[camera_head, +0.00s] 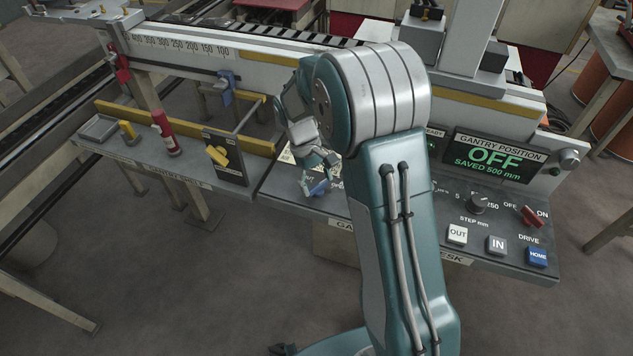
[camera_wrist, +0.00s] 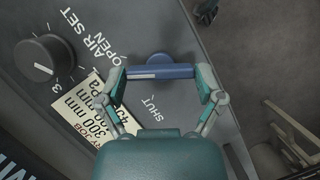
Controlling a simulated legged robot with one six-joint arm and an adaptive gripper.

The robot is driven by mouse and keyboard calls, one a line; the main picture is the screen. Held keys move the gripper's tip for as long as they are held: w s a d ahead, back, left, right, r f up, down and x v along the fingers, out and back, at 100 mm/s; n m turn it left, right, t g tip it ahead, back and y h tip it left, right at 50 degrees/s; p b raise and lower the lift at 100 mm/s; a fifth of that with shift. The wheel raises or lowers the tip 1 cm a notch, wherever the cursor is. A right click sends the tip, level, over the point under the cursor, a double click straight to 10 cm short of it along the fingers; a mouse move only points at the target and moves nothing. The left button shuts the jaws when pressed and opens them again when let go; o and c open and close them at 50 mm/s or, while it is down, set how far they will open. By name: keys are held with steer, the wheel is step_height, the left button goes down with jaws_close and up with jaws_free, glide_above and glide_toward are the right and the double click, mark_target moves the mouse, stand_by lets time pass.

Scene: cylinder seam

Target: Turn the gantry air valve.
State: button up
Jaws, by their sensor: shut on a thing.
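The air valve has a blue handle (camera_wrist: 172,71), which lies across the picture in the wrist view. A white stripe runs along its left part, towards the OPEN lettering (camera_wrist: 117,68). The SHUT lettering (camera_wrist: 153,109) is below it. My gripper (camera_wrist: 162,80) has one finger at each end of the handle and is shut on it. In the head view the blue handle (camera_head: 319,188) shows low under my gripper (camera_head: 313,176) on the desk panel, partly hidden by the fingers.
An AIR SET knob (camera_wrist: 44,58) and a yellowish label card (camera_wrist: 88,112) are left of the valve. In the head view, a screen (camera_head: 492,158) reads OFF, SAVED 500 mm. A red switch (camera_head: 532,216) and OUT, IN and HOME buttons are on the right. My arm hides the desk's middle.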

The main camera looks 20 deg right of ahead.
steer(key=shift+w+m+y, duration=0.1)
steer(key=shift+m+y, duration=0.5)
steer(key=shift+m, duration=0.9)
steer(key=o, duration=0.9)
steer(key=shift+c, duration=0.2)
steer(key=v, duration=1.1)
steer(key=shift+w+r, duration=0.35)
